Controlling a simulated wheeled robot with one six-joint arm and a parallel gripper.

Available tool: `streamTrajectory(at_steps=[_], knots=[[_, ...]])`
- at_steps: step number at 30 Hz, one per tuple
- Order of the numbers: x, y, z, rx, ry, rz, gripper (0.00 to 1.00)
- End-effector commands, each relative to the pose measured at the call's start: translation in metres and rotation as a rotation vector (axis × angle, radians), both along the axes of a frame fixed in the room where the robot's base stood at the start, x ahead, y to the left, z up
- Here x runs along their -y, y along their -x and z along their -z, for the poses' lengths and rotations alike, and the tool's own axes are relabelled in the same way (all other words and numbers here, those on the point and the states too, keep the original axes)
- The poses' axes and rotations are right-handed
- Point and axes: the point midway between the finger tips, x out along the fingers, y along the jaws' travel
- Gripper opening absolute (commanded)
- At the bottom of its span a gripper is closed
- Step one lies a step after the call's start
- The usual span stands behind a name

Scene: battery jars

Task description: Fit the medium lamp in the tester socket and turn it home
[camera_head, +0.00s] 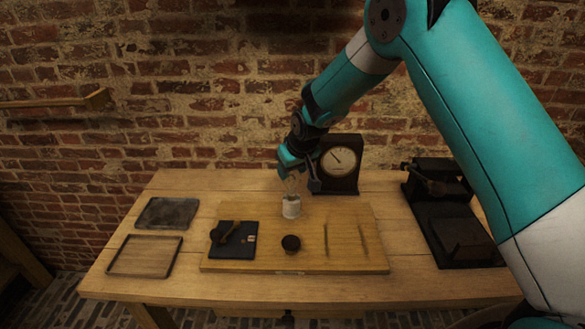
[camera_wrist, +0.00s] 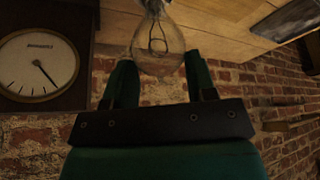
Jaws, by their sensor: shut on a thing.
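The lamp (camera_wrist: 158,48) is a clear glass bulb with a visible filament. My gripper (camera_wrist: 158,68) is shut on its glass, one green finger on each side. In the head view my gripper (camera_head: 291,172) points down over the white round socket (camera_head: 291,208) near the back of the wooden board (camera_head: 345,225). The lamp's glass (camera_head: 291,188) shows faintly between the fingers and the socket, roughly in line with it.
A dark dial meter (camera_head: 338,165) stands close behind, right of my gripper. A black item (camera_head: 234,240) and a small dark round piece (camera_head: 291,243) are on the board. A grey slab (camera_head: 167,213) and a shallow tray (camera_head: 146,256) lie left. Black apparatus (camera_head: 447,220) stands right.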

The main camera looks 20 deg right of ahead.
Motion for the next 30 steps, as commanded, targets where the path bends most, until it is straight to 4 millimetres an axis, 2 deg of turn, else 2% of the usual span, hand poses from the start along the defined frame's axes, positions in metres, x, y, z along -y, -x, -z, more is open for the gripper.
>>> streamTrajectory(at_steps=[30], knots=[[0.000, 0.000, 0.011, 0.000, 0.000, 0.000, 0.23]])
